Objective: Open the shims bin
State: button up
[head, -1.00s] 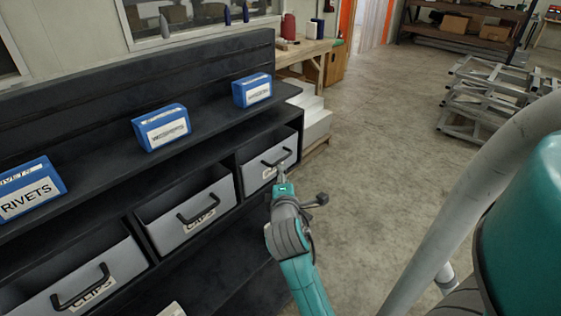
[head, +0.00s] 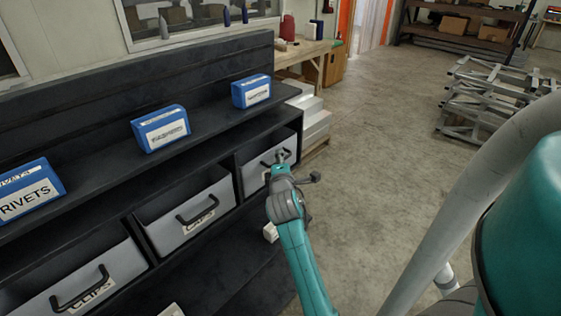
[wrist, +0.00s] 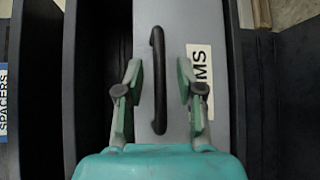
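The shims bin (head: 250,176) is a grey drawer in the rightmost opening of the black shelf, its front about level with the shelf's. In the wrist view its grey front (wrist: 210,25) carries a white label (wrist: 199,75) on which only "MS" is readable. Its black bar handle (wrist: 157,45) runs up and down in that view. My gripper (wrist: 158,75) is open, with one finger on each side of the handle and visible gaps to it. In the head view my gripper (head: 281,162) is at the bin's front and hides most of the label.
The caps bin (head: 170,232) and the clips bin (head: 60,285) are to the left in the same row. Blue boxes, including the rivets box (head: 28,195), stand on the shelf above. The concrete floor (head: 370,140) right of the shelf is clear. Metal frames (head: 480,95) are stacked farther back.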

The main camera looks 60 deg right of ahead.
grip_shut()
jog(key=shift+s+f, duration=0.15)
jog(key=s+a+f+m+t+h, duration=0.1)
jog(key=s+f+m, duration=0.1)
jog(key=s+f, duration=0.4)
jog(key=shift+a+f+h, duration=0.25)
jog(key=shift+f+h, duration=0.15)
jog(key=shift+f, duration=0.1)
dwell(0.5)
dwell(0.4)
grip_release()
